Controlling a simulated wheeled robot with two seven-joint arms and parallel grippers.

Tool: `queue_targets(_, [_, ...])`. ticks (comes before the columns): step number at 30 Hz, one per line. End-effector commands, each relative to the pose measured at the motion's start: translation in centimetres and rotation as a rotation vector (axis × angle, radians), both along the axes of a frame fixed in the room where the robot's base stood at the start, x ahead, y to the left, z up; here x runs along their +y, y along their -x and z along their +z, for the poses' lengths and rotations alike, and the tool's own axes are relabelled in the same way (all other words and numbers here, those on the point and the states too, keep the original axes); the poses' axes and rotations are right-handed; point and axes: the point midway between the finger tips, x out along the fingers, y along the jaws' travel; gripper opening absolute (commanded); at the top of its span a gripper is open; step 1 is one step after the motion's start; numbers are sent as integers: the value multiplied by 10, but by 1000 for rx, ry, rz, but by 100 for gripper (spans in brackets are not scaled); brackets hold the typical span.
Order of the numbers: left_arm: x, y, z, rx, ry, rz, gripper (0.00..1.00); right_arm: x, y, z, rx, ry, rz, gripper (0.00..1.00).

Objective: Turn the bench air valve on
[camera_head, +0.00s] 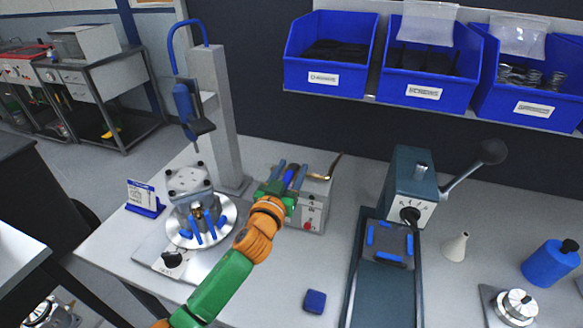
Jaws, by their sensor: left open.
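A small grey box (313,212) with a red button and small dark marks on its front stands near the back of the bench. It looks like the bench air valve's unit, and a bent brass-coloured tube (333,166) rises at its right. My left gripper (290,174) is open, its blue fingers pointing away over the box's top left part. A darker blue piece shows between the fingers; I cannot tell whether it is the valve's handle or whether the fingers touch it. My green and orange left arm hides the box's left side. My right gripper is out of view.
Left of the box, a fixture (187,182) with blue clamps sits on a round plate beside a grey column (216,110). A lever press (408,185) stands to the right. A blue block (314,301) lies in front. Blue bins (331,78) hang above.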

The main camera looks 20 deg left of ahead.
Motion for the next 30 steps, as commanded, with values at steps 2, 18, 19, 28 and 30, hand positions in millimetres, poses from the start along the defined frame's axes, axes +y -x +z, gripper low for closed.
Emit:
queue_targets(2, [0,-2,0,-1,0,0,54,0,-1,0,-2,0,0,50])
queue_targets(18, [0,-2,0,0,0,0,0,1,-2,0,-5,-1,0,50])
queue_targets(19, [0,-2,0,0,-1,0,0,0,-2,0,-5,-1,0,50])
queue_targets(28, [0,-2,0,0,-1,0,0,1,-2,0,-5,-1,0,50])
queue_targets(30, [0,-2,0,1,-1,0,0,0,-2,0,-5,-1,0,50])
